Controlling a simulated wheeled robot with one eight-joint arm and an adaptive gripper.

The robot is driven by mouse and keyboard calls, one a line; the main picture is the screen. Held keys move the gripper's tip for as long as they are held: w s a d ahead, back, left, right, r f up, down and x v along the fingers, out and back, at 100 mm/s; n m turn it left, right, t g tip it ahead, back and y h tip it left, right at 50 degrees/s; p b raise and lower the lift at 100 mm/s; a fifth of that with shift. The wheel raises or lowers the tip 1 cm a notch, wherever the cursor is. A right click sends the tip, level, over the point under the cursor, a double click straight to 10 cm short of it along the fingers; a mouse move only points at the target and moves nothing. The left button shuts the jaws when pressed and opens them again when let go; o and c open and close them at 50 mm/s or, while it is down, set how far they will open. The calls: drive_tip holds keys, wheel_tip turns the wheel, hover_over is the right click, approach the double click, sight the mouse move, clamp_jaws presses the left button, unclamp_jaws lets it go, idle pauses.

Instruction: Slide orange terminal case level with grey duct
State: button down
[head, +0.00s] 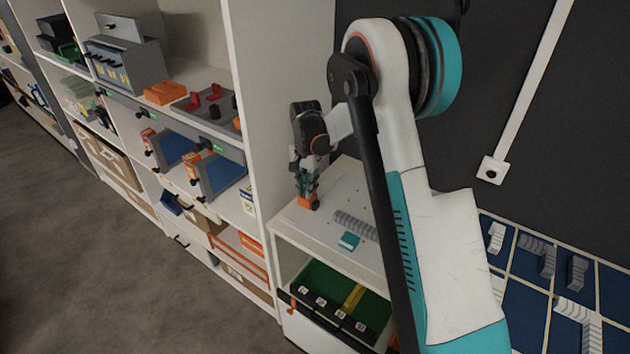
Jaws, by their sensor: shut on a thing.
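My gripper (304,186) points down over the left part of the white shelf top and is shut on a small orange case (305,200), which I take for the orange terminal case. The case is at or just above the white surface; I cannot tell whether it touches. A dark round part shows at its right side. The grey duct (356,227), a ribbed strip, lies on the same surface to the right of the case and apart from it. Its right end is hidden behind my arm.
A teal block (349,240) lies just in front of the duct. An upright white panel (245,110) stands left of the gripper. Below the surface is a green-lined drawer (330,285). Another orange block (165,93) sits on the left shelves. The surface behind the duct looks mostly clear.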

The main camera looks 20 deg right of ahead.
drive_tip(key=c, duration=1.6)
unclamp_jaws()
drive_tip(key=shift+o, duration=0.2)
wheel_tip(320, 180, up, 12)
